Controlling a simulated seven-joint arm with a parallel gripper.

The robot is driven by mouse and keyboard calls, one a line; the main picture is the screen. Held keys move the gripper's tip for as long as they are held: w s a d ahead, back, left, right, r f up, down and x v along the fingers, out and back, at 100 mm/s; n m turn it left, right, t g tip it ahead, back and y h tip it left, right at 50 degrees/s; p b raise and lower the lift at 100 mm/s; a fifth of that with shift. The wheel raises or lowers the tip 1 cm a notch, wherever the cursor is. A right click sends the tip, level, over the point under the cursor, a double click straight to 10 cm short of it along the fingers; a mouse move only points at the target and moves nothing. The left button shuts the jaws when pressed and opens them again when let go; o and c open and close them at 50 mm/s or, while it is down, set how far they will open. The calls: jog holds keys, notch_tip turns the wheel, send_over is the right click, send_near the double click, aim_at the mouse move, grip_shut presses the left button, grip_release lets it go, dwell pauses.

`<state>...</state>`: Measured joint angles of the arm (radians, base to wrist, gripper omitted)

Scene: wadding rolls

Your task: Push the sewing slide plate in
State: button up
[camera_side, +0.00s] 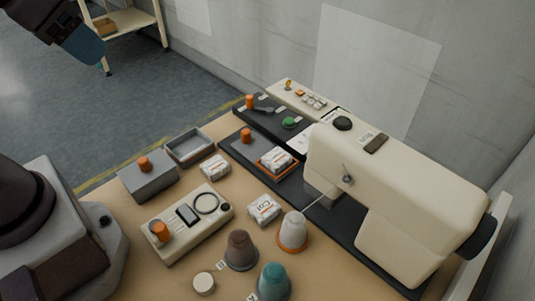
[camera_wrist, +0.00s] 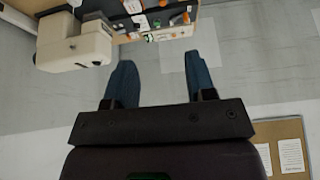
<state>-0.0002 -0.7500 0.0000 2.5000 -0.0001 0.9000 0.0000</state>
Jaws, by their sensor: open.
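The cream sewing machine (camera_side: 395,170) stands on a dark base at the right of the table in the side view. It also shows at the upper left of the wrist view (camera_wrist: 88,46). A grey plate with an orange knob (camera_side: 246,136) lies on the dark base, left of the machine's head; this looks like the slide plate. How far in it sits is hard to tell. My gripper (camera_side: 85,48) is high at the top left of the side view, far from the table. In the wrist view its two blue fingers (camera_wrist: 159,58) are apart with nothing between them.
Wadding packs (camera_side: 264,209), thread cones (camera_side: 240,250), a grey box with an orange knob (camera_side: 147,176), an open grey tray (camera_side: 190,146) and a cream control box (camera_side: 187,222) crowd the wooden table. A wall stands behind the machine. The air around my gripper is clear.

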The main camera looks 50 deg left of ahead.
jog(key=shift+w+a+f, duration=0.1)
jog(key=shift+a+f, duration=0.05)
jog(key=shift+f, duration=0.1)
jog(key=c, duration=0.3)
jog(key=shift+w+a+f+n+g, duration=0.15)
jog(key=shift+w+a+f+g, duration=0.1)
jog(key=shift+w+f+g, duration=0.25)
jog(key=shift+w+a+f+n+g, duration=0.2)
jog(key=shift+w+f+g, duration=0.2)
jog(key=shift+f, duration=0.2)
grip_shut()
jog(key=w+a+f+n+g+h, duration=0.2)
jog(key=w+a+f+n, duration=0.3)
jog(key=w+f+n, duration=0.6)
jog(key=w+a+f+n+g+h, duration=0.2)
jog(key=w+a+f+n, duration=0.45)
jog(key=w, duration=0.85)
jog(key=d+f, duration=0.2)
jog(key=f, duration=0.1)
jog(key=d+f+m, duration=0.1)
jog(key=d+f, duration=0.1)
jog(key=f, duration=0.1)
jog(key=d+f+m, duration=0.1)
jog(key=f, duration=0.3)
jog(key=shift+s+d, duration=0.3)
jog(key=shift+d, duration=0.1)
jog(key=d, duration=0.3)
jog(key=shift+s+d+f, duration=0.1)
jog(key=shift+s+f, duration=0.1)
jog(key=shift+d, duration=0.5)
